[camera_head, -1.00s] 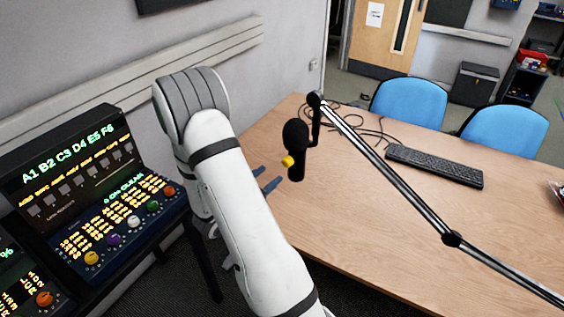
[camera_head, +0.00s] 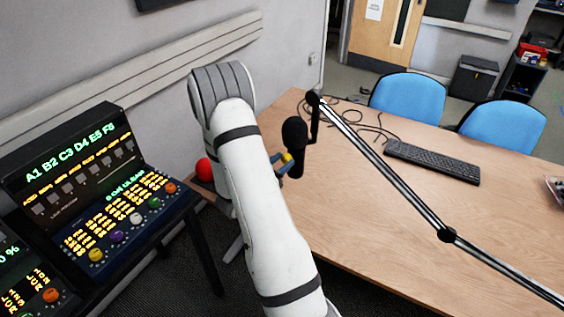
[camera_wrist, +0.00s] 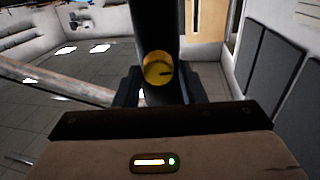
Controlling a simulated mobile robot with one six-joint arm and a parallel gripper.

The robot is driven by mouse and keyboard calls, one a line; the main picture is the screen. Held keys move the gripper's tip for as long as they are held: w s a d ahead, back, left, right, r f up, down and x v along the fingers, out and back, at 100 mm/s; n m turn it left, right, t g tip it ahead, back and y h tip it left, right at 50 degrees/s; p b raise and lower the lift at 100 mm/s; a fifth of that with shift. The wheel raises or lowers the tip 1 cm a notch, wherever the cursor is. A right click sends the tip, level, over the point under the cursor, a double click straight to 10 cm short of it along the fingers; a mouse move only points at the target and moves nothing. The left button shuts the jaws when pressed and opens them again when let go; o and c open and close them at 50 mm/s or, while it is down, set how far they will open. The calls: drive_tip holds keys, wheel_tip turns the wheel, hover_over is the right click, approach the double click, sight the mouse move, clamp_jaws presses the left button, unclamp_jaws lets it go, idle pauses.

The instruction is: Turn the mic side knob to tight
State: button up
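The black microphone (camera_head: 296,140) hangs upright from a boom arm over the desk. Its yellow side knob (camera_head: 287,158) faces my gripper. My gripper (camera_head: 281,163) is at the knob, partly hidden behind my own arm. In the wrist view, the round yellow knob (camera_wrist: 158,68) with a dark pointer line is in front of the dark microphone body (camera_wrist: 160,25). The two dark fingers (camera_wrist: 160,88) are apart, one on each side of the knob's lower part. I cannot tell whether they touch it.
The boom arm (camera_head: 385,175) slants across the wooden desk (camera_head: 400,245). A keyboard (camera_head: 432,161), loose cables (camera_head: 350,122) and blue chairs (camera_head: 408,98) are beyond. A control console (camera_head: 85,190) stands at the left, and a red ball (camera_head: 204,170) is beside my arm.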

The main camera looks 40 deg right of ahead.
drive_tip(key=c, duration=0.6)
drive_tip(key=shift+r, duration=0.1)
drive_tip(key=shift+w, duration=0.1)
